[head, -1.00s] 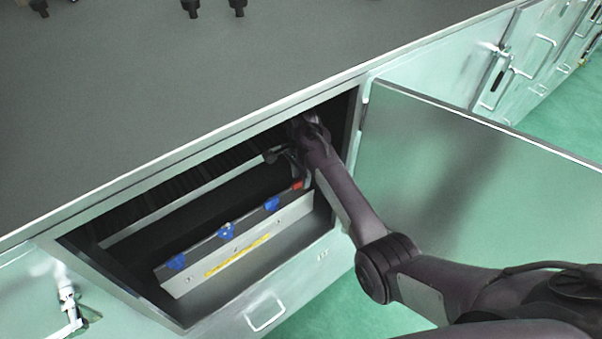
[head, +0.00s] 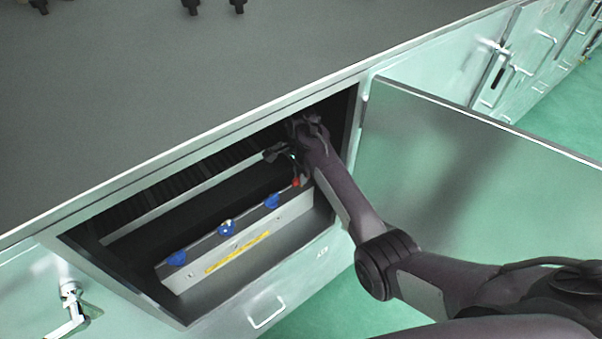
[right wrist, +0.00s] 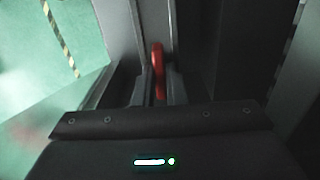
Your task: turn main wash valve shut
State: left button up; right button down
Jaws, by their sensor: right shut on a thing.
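The red valve handle (head: 296,183) sits at the right end of a row of valves inside the open cabinet. My right gripper (head: 291,167) reaches into the cabinet from the right and is shut on this handle. In the right wrist view the red handle (right wrist: 158,62) stands upright between the two fingers (right wrist: 158,90). The fingers and wrist hide part of it in the head view. My left gripper is in neither view.
Several blue handles (head: 226,228) line the same grey panel, above a yellow strip (head: 237,252). The cabinet frame (head: 352,130) is close to my right arm. The open cabinet door (head: 450,165) stands to the right. A grey countertop (head: 200,90) lies above.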

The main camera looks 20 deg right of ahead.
jog(key=m, duration=0.8)
jog(key=shift+m, duration=0.4)
jog(key=m, duration=0.4)
jog(key=shift+r+m, duration=0.1)
jog(key=shift+m, duration=2.2)
jog(key=c, duration=1.5)
grip_release()
